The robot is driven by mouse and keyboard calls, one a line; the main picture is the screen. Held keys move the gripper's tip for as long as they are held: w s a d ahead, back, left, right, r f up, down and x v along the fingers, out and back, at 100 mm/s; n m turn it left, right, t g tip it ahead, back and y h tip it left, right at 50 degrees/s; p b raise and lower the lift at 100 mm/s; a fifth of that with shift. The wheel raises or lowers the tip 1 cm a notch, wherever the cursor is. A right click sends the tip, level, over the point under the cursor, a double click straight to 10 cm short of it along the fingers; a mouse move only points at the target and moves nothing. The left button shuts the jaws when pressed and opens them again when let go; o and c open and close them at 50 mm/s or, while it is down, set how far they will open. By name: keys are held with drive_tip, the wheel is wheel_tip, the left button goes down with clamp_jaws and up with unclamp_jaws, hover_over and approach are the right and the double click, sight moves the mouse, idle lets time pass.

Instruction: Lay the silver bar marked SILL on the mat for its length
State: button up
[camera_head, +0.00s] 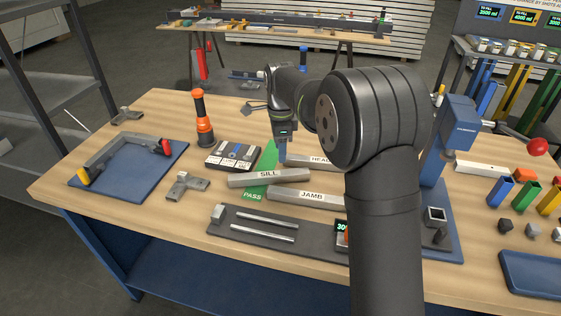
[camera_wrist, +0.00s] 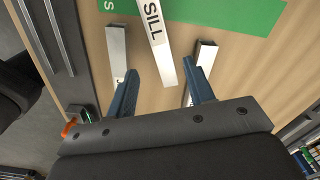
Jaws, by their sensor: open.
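The silver bar marked SILL (camera_head: 245,180) lies slantwise across a green mat (camera_head: 252,195) marked PASS, its left end beyond the mat's edge. My gripper (camera_head: 282,158) is above the bar's right part, pointing down. In the wrist view my gripper (camera_wrist: 160,70) is open, with one finger on each side of the SILL bar (camera_wrist: 166,55), apart from it. The green mat (camera_wrist: 215,14) shows at the top there. I cannot tell how far the fingertips are above the table.
A bar marked JAMB (camera_head: 318,200) lies in front and a bar marked HEAD (camera_head: 318,160) behind, both close by. A dark gauge plate (camera_head: 225,229) with rods and a lit display stands in front. A black case (camera_head: 234,155), orange tool (camera_head: 203,118) and blue tray (camera_head: 125,180) are left.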

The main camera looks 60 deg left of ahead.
sight(281, 173)
wheel_tip(281, 173, up, 4)
drive_tip(key=shift+f, duration=0.2)
wheel_tip(281, 173, down, 12)
drive_tip(key=shift+f, duration=0.25)
wheel_tip(281, 173, up, 3)
drive_tip(key=shift+f, duration=0.1)
drive_tip(key=shift+r, duration=0.8)
